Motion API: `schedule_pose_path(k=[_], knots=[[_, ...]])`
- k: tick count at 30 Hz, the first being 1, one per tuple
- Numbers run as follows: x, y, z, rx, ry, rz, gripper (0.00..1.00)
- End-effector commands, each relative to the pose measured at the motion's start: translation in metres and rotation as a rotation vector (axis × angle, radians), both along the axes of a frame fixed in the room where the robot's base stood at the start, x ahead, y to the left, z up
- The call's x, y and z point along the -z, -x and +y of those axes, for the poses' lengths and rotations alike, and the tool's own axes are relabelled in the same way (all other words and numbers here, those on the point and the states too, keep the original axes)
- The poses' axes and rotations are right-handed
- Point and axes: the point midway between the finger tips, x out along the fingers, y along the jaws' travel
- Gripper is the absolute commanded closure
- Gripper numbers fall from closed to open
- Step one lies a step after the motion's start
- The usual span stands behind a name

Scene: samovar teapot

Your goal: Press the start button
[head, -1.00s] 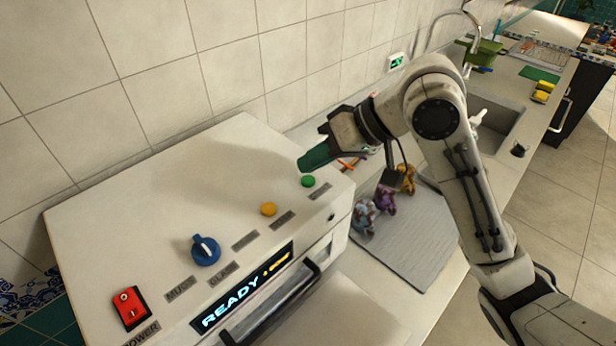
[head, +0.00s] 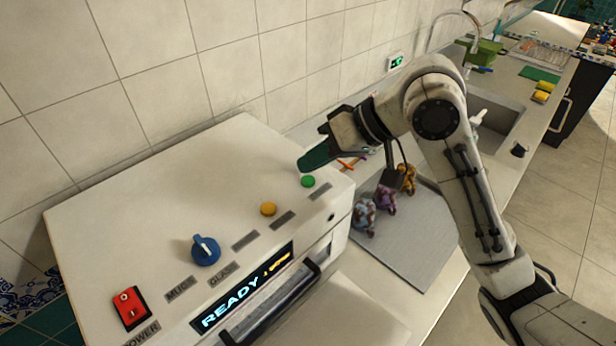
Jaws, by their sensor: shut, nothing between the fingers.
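The green button (head: 308,181) sits at the right end of a row of controls on top of a white machine (head: 150,215). A yellow button (head: 268,209), a blue knob (head: 205,250) and a red power switch (head: 130,307) are in the same row. The machine's display (head: 242,288) reads READY. My gripper (head: 314,158) is shut and empty. Its dark green fingertips are just above and behind the green button in the picture. I cannot tell whether they touch the machine. The label by the green button is too small to read.
Several small patterned figures (head: 386,200) stand on a grey mat (head: 420,232) right of the machine. A sink (head: 497,118), a green container (head: 484,52) and yellow sponges (head: 541,96) lie farther along the counter. A tiled wall (head: 200,70) runs behind the machine.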

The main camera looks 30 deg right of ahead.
Motion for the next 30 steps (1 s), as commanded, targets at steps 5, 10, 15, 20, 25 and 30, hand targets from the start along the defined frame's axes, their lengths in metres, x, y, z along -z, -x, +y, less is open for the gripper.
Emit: schedule_pose_path(k=[5, 10, 15, 20, 25, 30], knots=[[0.000, 0.000, 0.000, 0.000, 0.000, 0.000, 1.00], [0.005, 0.000, 0.000, 0.000, -0.001, 0.002, 1.00], [0.008, 0.000, 0.000, -0.001, 0.000, 0.001, 1.00], [0.008, 0.000, 0.000, -0.001, 0.000, 0.001, 1.00], [0.009, 0.000, 0.000, 0.000, 0.000, 0.000, 1.00], [0.010, 0.000, 0.000, 0.000, 0.000, 0.000, 1.00]])
